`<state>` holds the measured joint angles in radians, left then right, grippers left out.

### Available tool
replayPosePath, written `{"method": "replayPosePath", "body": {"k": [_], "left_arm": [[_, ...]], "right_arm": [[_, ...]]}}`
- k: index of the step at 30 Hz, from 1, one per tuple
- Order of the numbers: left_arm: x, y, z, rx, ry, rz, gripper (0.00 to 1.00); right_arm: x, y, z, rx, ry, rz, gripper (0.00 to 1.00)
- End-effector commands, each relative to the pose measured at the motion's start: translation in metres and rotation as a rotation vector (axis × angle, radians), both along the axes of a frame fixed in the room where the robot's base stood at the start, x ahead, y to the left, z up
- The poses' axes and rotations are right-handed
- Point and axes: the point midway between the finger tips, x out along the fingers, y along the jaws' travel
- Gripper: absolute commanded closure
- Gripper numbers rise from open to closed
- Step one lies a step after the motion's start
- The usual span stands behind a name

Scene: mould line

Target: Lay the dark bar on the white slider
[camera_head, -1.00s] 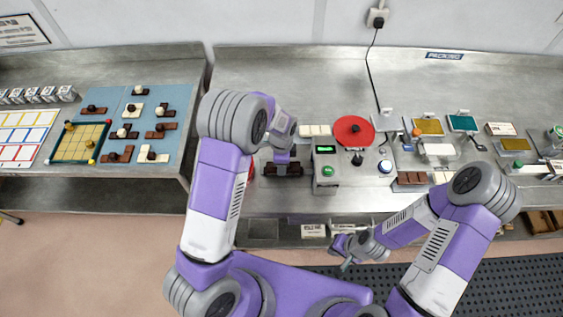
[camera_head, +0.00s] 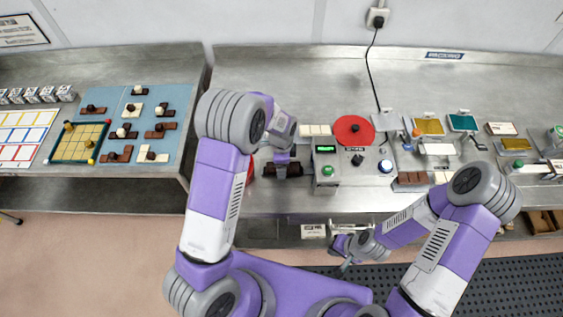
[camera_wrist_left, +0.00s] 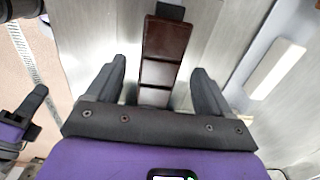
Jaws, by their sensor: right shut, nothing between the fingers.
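The dark bar (camera_head: 294,171) lies near the bench's front edge, left of the control box. In the left wrist view the dark bar (camera_wrist_left: 163,58) shows as a row of brown blocks. My left gripper (camera_head: 281,164) is over it from above. Its two fingers (camera_wrist_left: 158,85) stand apart, one on each side of the bar's near end, with gaps visible. A white flat piece (camera_head: 438,149) sits on a stand at the right; I cannot tell if it is the white slider. My right gripper (camera_head: 345,262) is shut and empty, low before the bench.
The control box (camera_head: 327,175) stands close to the right of the bar, with a red disc (camera_head: 342,136) behind it. A white segmented bar (camera_head: 314,130) lies behind. Brown bars (camera_head: 411,179) lie farther right. The bench's back left is clear.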

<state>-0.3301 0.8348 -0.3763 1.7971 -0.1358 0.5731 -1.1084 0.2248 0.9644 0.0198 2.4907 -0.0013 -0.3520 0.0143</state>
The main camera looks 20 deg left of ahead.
Motion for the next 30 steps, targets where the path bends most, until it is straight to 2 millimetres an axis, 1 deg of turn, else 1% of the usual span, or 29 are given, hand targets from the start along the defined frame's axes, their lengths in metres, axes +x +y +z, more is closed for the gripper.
{"method": "replayPosePath", "body": {"k": [5,8,11,18,21,25,30], "left_arm": [[0.0,0.0,0.0,0.0,0.0,0.0,0.19],[0.0,0.0,0.004,-0.001,-0.001,0.0,0.19],[0.001,0.0,0.016,-0.001,-0.003,0.0,0.19],[0.001,0.0,0.056,-0.001,-0.004,-0.001,0.19],[0.0,0.0,0.068,-0.001,-0.002,0.0,0.19],[0.0,0.0,0.075,-0.001,-0.001,0.0,0.19],[0.0,0.0,0.076,0.0,0.0,0.0,0.19]], "right_arm": [[0.0,0.0,0.0,0.0,0.0,0.0,1.0],[0.0,0.0,0.0,0.0,0.0,0.0,1.0],[0.0,0.0,0.0,0.0,0.0,0.0,1.0],[0.0,0.0,-0.001,0.0,0.0,0.0,1.0],[0.0,0.0,-0.001,0.0,0.0,0.0,1.0],[0.0,0.0,-0.001,0.0,0.0,0.0,1.0],[0.0,0.0,-0.001,0.0,0.0,0.0,1.0]]}}
